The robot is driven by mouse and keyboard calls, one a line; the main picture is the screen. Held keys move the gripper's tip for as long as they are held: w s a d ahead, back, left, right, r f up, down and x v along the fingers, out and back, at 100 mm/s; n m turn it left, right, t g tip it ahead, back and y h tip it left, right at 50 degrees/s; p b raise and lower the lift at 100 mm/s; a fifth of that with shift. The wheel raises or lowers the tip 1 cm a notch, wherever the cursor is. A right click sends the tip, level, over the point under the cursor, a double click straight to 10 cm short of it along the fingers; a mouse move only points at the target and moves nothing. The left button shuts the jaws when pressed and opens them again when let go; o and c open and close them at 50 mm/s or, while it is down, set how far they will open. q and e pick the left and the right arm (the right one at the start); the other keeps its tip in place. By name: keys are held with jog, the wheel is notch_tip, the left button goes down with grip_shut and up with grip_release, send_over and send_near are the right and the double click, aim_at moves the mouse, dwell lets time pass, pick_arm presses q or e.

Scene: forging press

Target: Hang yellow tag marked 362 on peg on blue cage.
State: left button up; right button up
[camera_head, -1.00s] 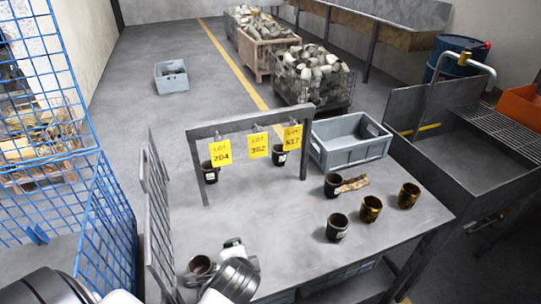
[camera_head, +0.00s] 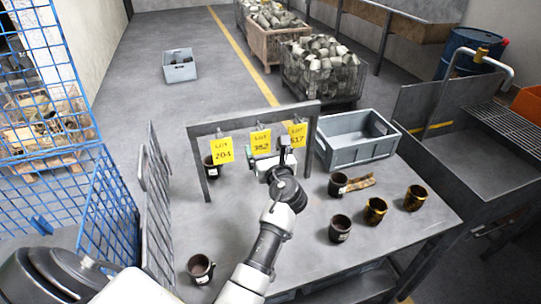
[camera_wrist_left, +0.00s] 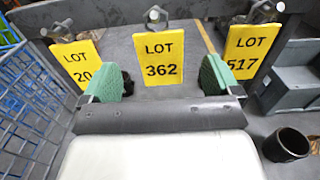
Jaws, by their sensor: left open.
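The yellow tag marked 362 (camera_head: 261,142) hangs in the middle of the grey rack (camera_head: 252,113) on the table, and it also shows in the left wrist view (camera_wrist_left: 159,57). My left gripper (camera_head: 267,160) is open just in front of it. In the left wrist view its green fingertips (camera_wrist_left: 159,77) stand apart, one on each side of the tag, and I cannot tell whether they touch it. The blue cage (camera_head: 108,205) is at the left. A small blue part (camera_head: 42,224) on its panel may be the peg. My right gripper is not in view.
Yellow tags 204 (camera_head: 222,151) and 517 (camera_head: 297,134) hang on either side. Several dark cups, such as this one (camera_head: 340,228), stand on the table. A grey crate (camera_head: 357,152) is at the right of the rack. A grey mesh panel (camera_head: 158,215) stands at the table's left edge.

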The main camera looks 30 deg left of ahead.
aim_at(261, 135)
pick_arm(q)
jog(key=x, duration=0.7)
jog(key=shift+w+a+p, duration=0.15)
jog(key=shift+p, duration=0.2)
jog(key=c, duration=1)
jog(key=shift+r+p, duration=0.5)
jog(key=shift+p, duration=0.2)
jog(key=shift+r, duration=0.25)
jog(key=shift+f+p, duration=0.1)
jog(key=shift+p, duration=0.2)
